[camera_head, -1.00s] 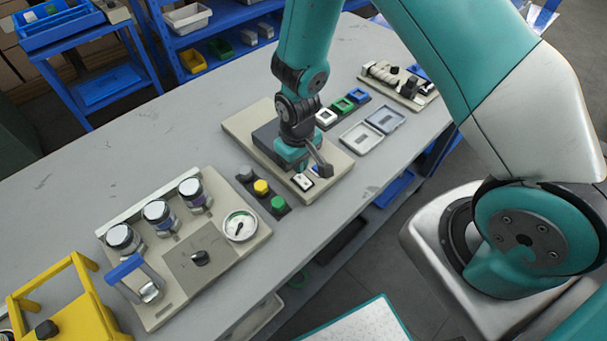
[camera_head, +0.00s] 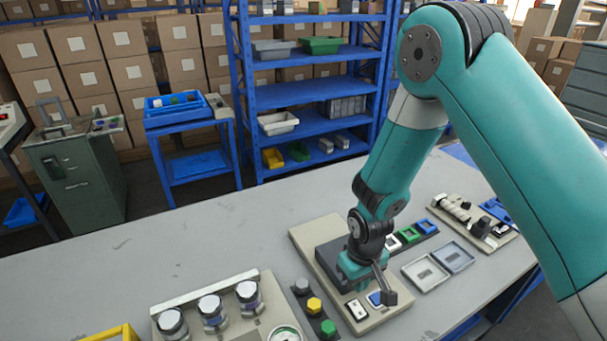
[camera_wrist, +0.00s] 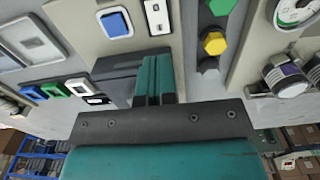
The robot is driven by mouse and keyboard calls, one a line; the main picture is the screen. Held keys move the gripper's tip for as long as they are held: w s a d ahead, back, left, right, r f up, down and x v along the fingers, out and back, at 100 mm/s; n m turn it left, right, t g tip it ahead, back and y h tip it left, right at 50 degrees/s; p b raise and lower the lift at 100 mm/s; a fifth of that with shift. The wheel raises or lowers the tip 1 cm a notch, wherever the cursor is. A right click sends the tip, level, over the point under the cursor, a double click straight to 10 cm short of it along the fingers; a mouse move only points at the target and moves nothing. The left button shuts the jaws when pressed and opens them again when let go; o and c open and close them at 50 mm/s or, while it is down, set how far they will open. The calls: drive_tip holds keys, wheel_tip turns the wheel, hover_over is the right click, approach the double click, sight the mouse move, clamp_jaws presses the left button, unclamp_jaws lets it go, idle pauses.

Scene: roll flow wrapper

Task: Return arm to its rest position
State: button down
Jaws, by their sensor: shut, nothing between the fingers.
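My arm reaches down from the upper right in the head view. My gripper (camera_head: 357,272) is low over the beige panel (camera_head: 302,238), close to its dark raised block (camera_head: 327,259). In the wrist view the two teal fingers (camera_wrist: 155,80) are together with nothing between them, beside the dark block (camera_wrist: 115,85). A blue button (camera_wrist: 115,22) and a white switch (camera_wrist: 156,16) lie beyond the fingertips. I cannot tell whether the fingers touch the block.
A panel with jars (camera_head: 212,312) and a strip of coloured knobs (camera_head: 314,305) stand left of my gripper. A grey open case (camera_head: 425,273) and a roller unit (camera_head: 462,214) are to its right. Blue shelves (camera_head: 310,85) stand behind the table.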

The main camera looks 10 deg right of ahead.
drive_tip(key=s+a+r+n+y, duration=0.1)
drive_tip(key=s+a+r, duration=0.15)
drive_tip(key=r, duration=0.55)
drive_tip(key=s+a+r+y+b, duration=0.1)
drive_tip(key=s+r, duration=0.3)
drive_tip(key=r, duration=0.3)
drive_tip(key=s+a+r+n+y, duration=0.1)
drive_tip(key=s+r, duration=0.2)
drive_tip(key=r, duration=0.5)
drive_tip(key=s+r+n+y, duration=0.1)
drive_tip(key=s+r, duration=0.4)
drive_tip(key=s, duration=0.4)
drive_tip(key=shift+r+b, duration=0.25)
drive_tip(key=shift+b, duration=0.1)
drive_tip(key=shift+d, duration=0.15)
